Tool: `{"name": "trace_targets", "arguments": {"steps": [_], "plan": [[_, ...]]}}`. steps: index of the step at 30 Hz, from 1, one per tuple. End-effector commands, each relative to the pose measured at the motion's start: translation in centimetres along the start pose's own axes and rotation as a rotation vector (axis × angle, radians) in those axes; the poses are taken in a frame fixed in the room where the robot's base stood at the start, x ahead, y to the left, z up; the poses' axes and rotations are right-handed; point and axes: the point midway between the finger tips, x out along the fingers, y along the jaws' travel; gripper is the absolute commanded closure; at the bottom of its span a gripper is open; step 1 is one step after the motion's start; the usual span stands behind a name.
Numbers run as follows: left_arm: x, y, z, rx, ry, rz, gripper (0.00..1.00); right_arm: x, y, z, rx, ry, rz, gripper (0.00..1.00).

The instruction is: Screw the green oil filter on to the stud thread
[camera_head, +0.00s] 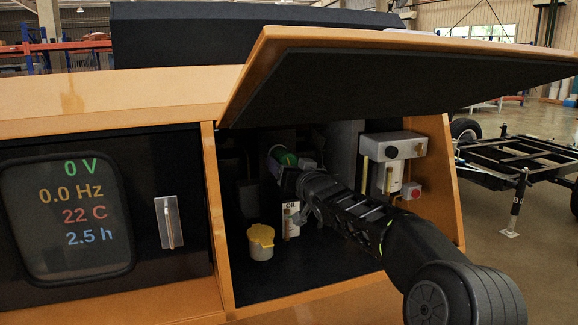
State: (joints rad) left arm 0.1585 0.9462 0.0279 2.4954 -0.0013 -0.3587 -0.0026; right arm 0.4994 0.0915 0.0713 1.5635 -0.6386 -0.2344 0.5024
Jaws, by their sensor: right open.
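The green oil filter (286,158) is inside the open compartment, at the far end of my right arm. My right gripper (284,166) is at the filter with its jaws open, one finger showing on the left of it and another on the right. The stud thread is hidden behind the filter and the gripper, so I cannot tell whether the filter sits on it. My left gripper is not in view.
A hatch lid (400,85) is raised above the compartment. A yellow-lidded pot (261,243) and an oil container (291,220) stand on its floor. A grey unit (393,147) is at right. A display panel (75,215) is left.

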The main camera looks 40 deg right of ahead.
Motion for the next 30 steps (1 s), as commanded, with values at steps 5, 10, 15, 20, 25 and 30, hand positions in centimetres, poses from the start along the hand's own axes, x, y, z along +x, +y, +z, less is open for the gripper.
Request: {"name": "trace_targets", "arguments": {"steps": [5,10,15,20,25,30], "plan": [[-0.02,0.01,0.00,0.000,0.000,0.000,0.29,0.00,0.00,-0.01,0.000,0.000,0.000,0.25],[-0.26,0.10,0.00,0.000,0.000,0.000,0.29,0.01,-0.05,-0.07,0.000,0.000,-0.001,0.25],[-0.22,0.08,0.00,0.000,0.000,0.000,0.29,0.00,-0.02,0.00,0.000,0.000,0.000,0.25],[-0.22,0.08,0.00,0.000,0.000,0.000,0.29,0.00,-0.01,0.00,0.000,0.000,0.000,0.35],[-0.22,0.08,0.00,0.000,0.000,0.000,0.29,0.00,0.00,-0.01,0.000,0.000,0.000,0.49],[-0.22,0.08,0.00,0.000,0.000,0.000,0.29,0.00,0.00,-0.01,0.000,0.000,0.000,0.63]]}}
